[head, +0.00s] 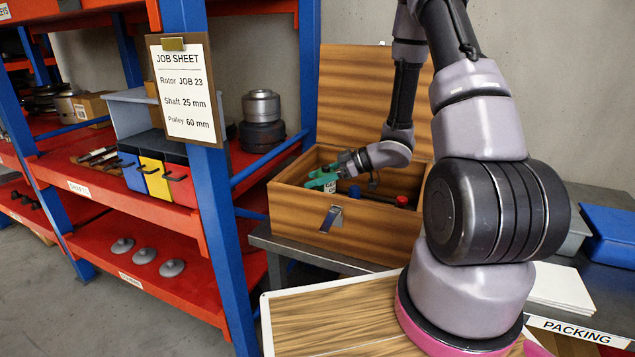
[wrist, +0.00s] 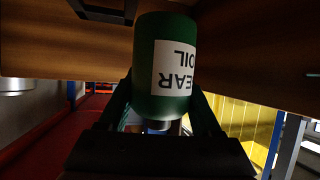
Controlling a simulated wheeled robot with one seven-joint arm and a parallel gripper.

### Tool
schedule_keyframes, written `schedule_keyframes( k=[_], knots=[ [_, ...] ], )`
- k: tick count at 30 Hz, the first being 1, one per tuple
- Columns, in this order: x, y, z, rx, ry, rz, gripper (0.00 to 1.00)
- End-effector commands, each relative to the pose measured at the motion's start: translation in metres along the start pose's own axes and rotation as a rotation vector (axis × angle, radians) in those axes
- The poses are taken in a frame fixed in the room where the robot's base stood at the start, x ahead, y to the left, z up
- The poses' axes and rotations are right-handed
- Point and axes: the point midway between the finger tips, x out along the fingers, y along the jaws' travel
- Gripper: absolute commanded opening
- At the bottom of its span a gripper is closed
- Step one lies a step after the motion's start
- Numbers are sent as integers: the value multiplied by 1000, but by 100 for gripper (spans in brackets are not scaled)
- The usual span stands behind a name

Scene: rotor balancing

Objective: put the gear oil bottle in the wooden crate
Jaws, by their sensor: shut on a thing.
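The gear oil bottle (wrist: 160,50) is green with a white label that reads upside down in the wrist view. My gripper (wrist: 165,110) is shut on it, one finger on each side. In the head view my gripper (head: 345,168) reaches over the open wooden crate (head: 300,208), and the green bottle (head: 320,180) shows small at the crate's left part, tilted or lying over. I cannot tell whether it touches the crate. Wood of the crate (wrist: 60,50) shows behind the bottle in the wrist view.
The crate's lid (head: 350,95) stands open at the back. A blue item (head: 354,191) and a red-ended item (head: 402,200) are in the crate. A blue-and-red shelf rack (head: 225,220) stands close on the left. A blue bin (head: 610,235) is at the right.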

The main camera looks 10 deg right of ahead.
Motion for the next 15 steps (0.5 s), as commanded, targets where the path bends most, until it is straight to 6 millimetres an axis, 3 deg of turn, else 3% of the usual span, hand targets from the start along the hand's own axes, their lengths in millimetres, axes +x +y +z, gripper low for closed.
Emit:
schedule_keyframes(
  k=[15],
  knots=[
    [6, 0, 12, 0, 0, 1, 0]
  ],
)
